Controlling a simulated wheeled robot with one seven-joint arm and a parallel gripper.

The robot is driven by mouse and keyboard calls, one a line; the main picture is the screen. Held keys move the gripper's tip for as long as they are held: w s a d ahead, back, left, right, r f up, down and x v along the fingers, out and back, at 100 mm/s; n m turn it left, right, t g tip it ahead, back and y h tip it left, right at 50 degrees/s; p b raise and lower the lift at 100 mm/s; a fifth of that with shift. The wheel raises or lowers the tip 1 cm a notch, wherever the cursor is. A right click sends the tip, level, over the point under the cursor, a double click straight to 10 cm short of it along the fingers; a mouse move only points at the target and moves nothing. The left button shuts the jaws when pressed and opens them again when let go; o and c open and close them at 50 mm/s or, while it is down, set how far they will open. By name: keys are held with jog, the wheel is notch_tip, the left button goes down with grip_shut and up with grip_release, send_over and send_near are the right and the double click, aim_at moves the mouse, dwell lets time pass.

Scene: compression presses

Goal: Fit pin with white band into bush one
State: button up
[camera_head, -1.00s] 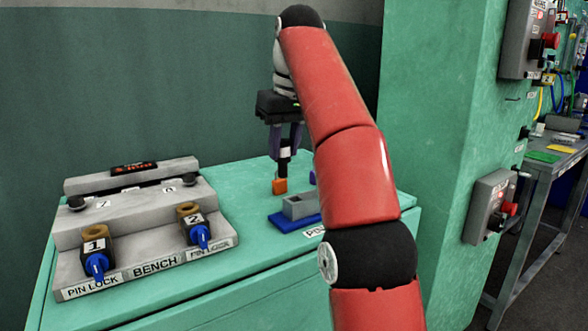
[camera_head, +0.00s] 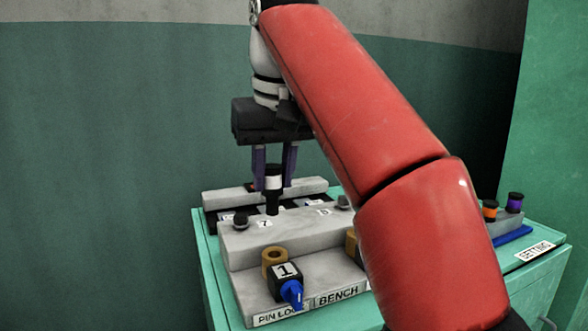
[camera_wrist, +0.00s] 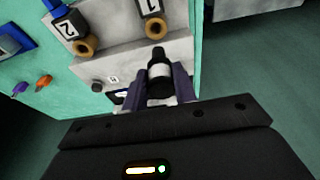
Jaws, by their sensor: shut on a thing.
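My gripper (camera_head: 273,181) is shut on a black pin with a white band (camera_head: 274,184), held upright with its narrow end down. In the head view the pin appears over the raised back of the bench fixture, behind bush one. Bush one (camera_head: 275,259) is a tan ring with an open hole, beside a black block marked 1 with a blue lever (camera_head: 293,292). In the wrist view the pin (camera_wrist: 160,77) lies between the fingers, and bush one (camera_wrist: 156,28) is just beyond its tip, apart from it.
Bush two (camera_wrist: 86,47) stands along the same fixture; my arm mostly hides it in the head view. Dark knobs (camera_head: 241,220) stick up from the fixture. A grey holder on a blue base at the right bears orange-topped (camera_head: 490,209) and purple-topped (camera_head: 515,202) pins.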

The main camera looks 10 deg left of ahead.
aim_at(277, 192)
dwell(0.3)
jog(key=shift+d+f+b, duration=0.1)
jog(key=shift+f+b, duration=2.35)
jog(key=shift+f, duration=0.45)
jog(key=shift+p, duration=0.7)
jog(key=shift+s+d+b+x, duration=0.1)
jog(key=shift+s+b+x, duration=0.05)
jog(key=shift+b+x, duration=0.55)
jog(key=shift+s+d+b+x, duration=0.15)
jog(key=shift+b+x, duration=0.3)
jog(key=shift+x, duration=0.3)
jog(key=shift+s+b+x, duration=0.15)
jog(key=shift+b+x, duration=0.45)
jog(key=shift+x, duration=0.15)
jog(key=o, duration=1.1)
jog(key=shift+f, duration=0.1)
jog(key=p+v, duration=0.4)
jog(key=v, duration=0.3)
jog(key=shift+s+d+r, duration=0.1)
jog(key=shift+s+r, duration=0.05)
jog(key=shift+r, duration=0.25)
